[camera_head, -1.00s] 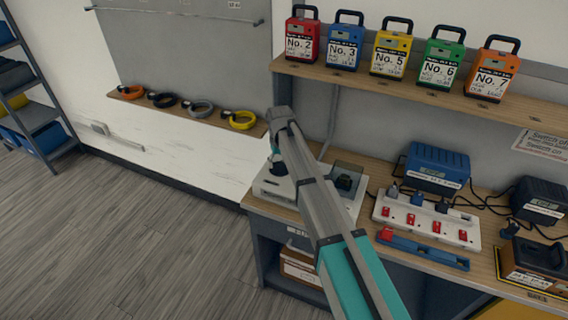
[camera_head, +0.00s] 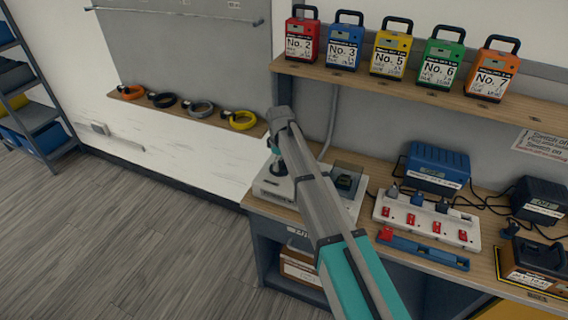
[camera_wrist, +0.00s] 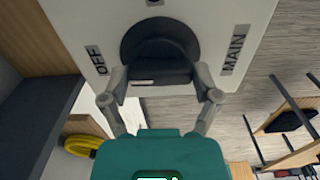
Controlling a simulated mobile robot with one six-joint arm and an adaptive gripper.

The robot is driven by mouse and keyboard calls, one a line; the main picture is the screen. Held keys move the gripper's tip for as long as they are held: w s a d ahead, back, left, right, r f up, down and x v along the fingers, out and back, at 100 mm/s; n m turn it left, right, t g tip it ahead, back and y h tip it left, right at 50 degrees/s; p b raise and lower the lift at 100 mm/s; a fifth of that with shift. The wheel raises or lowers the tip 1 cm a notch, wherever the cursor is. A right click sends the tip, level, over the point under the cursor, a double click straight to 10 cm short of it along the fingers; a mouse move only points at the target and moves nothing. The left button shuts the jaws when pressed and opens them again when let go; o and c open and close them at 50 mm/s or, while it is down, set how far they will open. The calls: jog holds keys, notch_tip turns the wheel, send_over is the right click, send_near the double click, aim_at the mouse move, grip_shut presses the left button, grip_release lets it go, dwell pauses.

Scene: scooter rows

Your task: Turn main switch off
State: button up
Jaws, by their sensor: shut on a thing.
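The main switch is a black rotary knob (camera_wrist: 160,68) on a white panel (camera_wrist: 85,22) in the wrist view. The word OFF (camera_wrist: 96,60) is printed to the left of the knob and MAIN (camera_wrist: 234,50) to its right. My gripper (camera_wrist: 161,80) has one finger on each side of the knob's bar and is shut on it. The bar lies roughly across the picture, between the fingers. In the head view the white switch box (camera_head: 268,188) stands on the bench's left end, with my gripper (camera_head: 278,168) over it; my arm hides part of the box.
A power strip (camera_head: 424,220) with red switches, a blue charger (camera_head: 437,167) and a black charger (camera_head: 540,200) are on the bench at right. Several numbered battery packs stand on the shelf (camera_head: 400,85). The floor at left is clear.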

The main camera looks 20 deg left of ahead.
jog(key=shift+s+n, duration=0.15)
jog(key=shift+n, duration=0.15)
jog(key=o, duration=1)
jog(key=shift+a, duration=0.1)
jog(key=shift+c, duration=0.2)
jog(key=shift+r, duration=0.15)
